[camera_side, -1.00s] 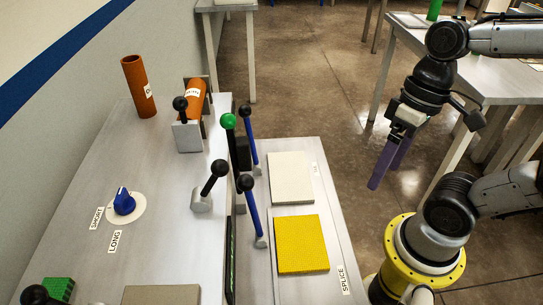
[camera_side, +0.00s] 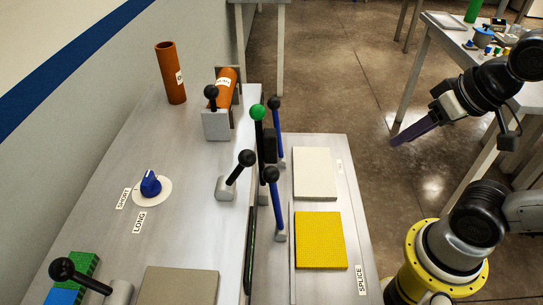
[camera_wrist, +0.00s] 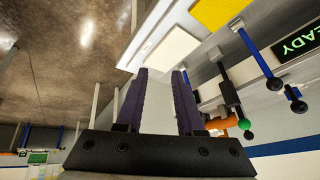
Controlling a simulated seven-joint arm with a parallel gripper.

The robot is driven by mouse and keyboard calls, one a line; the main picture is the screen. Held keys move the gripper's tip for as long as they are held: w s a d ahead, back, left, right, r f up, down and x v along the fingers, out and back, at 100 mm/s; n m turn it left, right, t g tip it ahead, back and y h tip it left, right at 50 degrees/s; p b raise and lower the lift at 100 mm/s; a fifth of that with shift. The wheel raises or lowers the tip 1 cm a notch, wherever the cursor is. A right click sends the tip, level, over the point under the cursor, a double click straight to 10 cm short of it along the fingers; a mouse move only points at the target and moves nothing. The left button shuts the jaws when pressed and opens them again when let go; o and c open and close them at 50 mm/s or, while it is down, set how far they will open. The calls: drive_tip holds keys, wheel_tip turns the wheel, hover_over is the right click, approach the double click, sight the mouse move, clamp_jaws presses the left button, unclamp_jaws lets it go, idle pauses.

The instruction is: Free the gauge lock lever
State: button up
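Several levers stand along the bench; none shows a readable "gauge lock" label, so I cannot tell which one is it. One has a green knob (camera_side: 257,112) on a black shaft; the knob also shows in the wrist view (camera_wrist: 248,134). Two blue-shafted levers with black knobs stand beside it, a far one (camera_side: 276,125) and a near one (camera_side: 274,200). Black levers on grey bases are at the middle (camera_side: 240,170), by the orange tube, and at the lower left. My gripper (camera_side: 397,141) is in the air right of the bench, pointing left, its purple fingers (camera_wrist: 160,71) apart and empty.
A white pad (camera_side: 314,174) and a yellow pad (camera_side: 320,240) lie on the lower shelf between the levers and my arm. A blue dial (camera_side: 150,184) marked SHORT and LONG is on the bench. An orange tube (camera_side: 171,73) stands behind. A lit READY display (camera_wrist: 300,42) shows.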

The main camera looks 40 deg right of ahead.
drive_tip(key=m, duration=0.2)
drive_tip(key=w+r+m, duration=0.1)
drive_tip(key=shift+a+m+t, duration=0.3)
drive_tip(key=shift+a+m, duration=0.1)
drive_tip(key=c, duration=0.5)
drive_tip(key=w+a+r+m, duration=0.1)
drive_tip(key=m, duration=0.2)
drive_tip(key=w+a+r+m+y, duration=0.1)
drive_tip(key=m, duration=0.2)
drive_tip(key=w+a+r+m+y, duration=0.1)
drive_tip(key=m, duration=0.1)
drive_tip(key=shift+w+a+m+t, duration=0.1)
drive_tip(key=shift+a+m+t, duration=0.15)
drive_tip(key=shift+m+t, duration=0.15)
clamp_jaws()
drive_tip(key=w+a+r+m+y, duration=0.2)
drive_tip(key=a+m, duration=0.2)
drive_tip(key=a, duration=0.3)
drive_tip(key=w+a+r+m+g+y, duration=0.1)
drive_tip(key=a+m+y, duration=0.1)
drive_tip(key=a+m, duration=0.3)
drive_tip(key=shift+w+a+r, duration=0.35)
drive_tip(key=shift+a+r, duration=0.05)
drive_tip(key=shift+a, duration=0.85)
